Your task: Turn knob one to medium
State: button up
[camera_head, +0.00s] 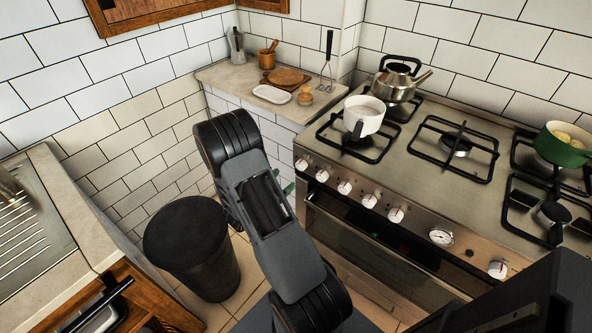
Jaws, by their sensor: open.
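The stove (455,110) stands on the right with a steel front panel. White knobs run along the panel: the leftmost knob (301,164), a second knob (322,175), a third knob (344,187) and others further right. No label shows which is knob one, and the knobs' settings are too small to read. A round dial (441,237) sits between the row and a far-right knob (497,269). My arm rises in front of the stove's left side, apart from the knobs in the picture. My gripper cannot be made out; the arm hides what is behind it.
A white pot (364,116), a kettle (398,84) and a green pot (562,146) stand on the burners. The oven handle (365,235) runs below the knobs. A dark bin (192,245) stands left of my arm. A counter with a sink (20,235) is at left.

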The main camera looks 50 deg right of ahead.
aim_at(299, 168)
jog(key=d, duration=0.7)
jog(key=shift+w+d, duration=0.1)
jog(key=shift+d, duration=0.05)
jog(key=c, duration=0.9)
